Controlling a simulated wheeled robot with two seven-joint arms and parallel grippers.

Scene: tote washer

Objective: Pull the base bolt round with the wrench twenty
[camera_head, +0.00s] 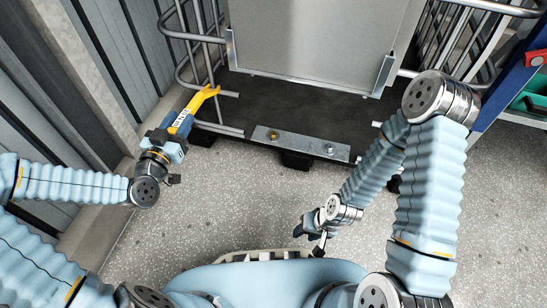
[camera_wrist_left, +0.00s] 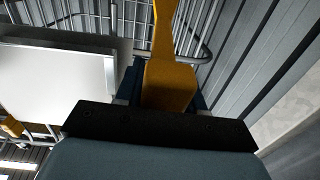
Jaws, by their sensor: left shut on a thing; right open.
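In the left wrist view the wrench (camera_wrist_left: 168,85) stands out from between the fingers. The base bolt, brass coloured (camera_head: 273,135), sits on the left part of a grey metal plate (camera_head: 300,143) at the machine's foot. The wrench is apart from it, to its left. A silver bolt (camera_head: 330,149) is on the plate's right part. My right gripper (camera_head: 308,229) is open and empty, low over the floor.
A grey panel (camera_head: 315,40) stands behind the plate on a black base (camera_head: 270,100). Metal tube racks (camera_head: 198,45) flank it. A ribbed wall (camera_head: 100,50) is at the left. A blue frame (camera_head: 505,75) with a green bin is at the right. The speckled floor in front is clear.

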